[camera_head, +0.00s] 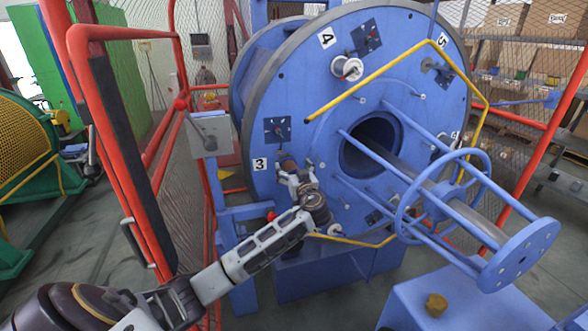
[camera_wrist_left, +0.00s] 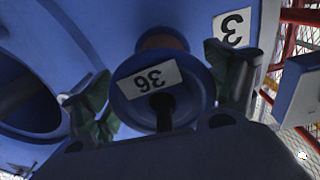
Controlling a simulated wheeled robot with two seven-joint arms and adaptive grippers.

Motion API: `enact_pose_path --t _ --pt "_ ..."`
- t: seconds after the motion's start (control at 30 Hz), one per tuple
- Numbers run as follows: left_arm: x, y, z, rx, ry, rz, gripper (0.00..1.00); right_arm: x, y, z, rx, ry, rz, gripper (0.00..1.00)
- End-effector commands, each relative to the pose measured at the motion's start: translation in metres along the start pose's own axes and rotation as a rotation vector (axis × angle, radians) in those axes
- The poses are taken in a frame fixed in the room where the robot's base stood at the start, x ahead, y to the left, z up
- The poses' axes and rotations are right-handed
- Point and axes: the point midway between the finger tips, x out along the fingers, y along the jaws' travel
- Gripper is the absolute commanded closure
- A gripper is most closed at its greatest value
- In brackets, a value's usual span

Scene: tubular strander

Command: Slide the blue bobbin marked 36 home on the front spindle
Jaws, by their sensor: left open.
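The blue bobbin marked 36 (camera_wrist_left: 190,95) faces the left wrist camera, its white label upside down. Brown winding shows behind its front flange, close to the blue disc (camera_head: 268,95). A dark rod end shows at the flange's centre; I cannot tell how far along it the bobbin sits. In the head view only a brown part of the bobbin (camera_head: 288,163) shows, beside the plate marked 3. My left gripper (camera_head: 297,182) is open, with one finger on each side of the bobbin and visible gaps. My right gripper is not in view.
A yellow bent rail (camera_head: 370,80) crosses the disc. A blue handwheel and tube frame (camera_head: 515,255) stick out at right. Red mesh guards (camera_head: 120,150) stand at left. A grey box (camera_head: 208,133) stands near the arm.

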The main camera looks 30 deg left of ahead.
Motion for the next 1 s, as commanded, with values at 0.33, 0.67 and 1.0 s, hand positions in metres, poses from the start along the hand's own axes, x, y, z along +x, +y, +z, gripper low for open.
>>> enact_pose_path --t 0.33,0.67,1.0 --pt "-0.001 -0.009 -0.011 -0.007 0.018 -0.021 0.14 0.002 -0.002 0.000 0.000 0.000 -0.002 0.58" --pt "-0.019 -0.010 -0.009 -0.007 0.012 -0.023 0.14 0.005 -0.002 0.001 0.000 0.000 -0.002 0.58" --pt "-0.038 -0.007 -0.007 -0.008 0.009 -0.016 0.14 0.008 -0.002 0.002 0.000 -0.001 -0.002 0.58"
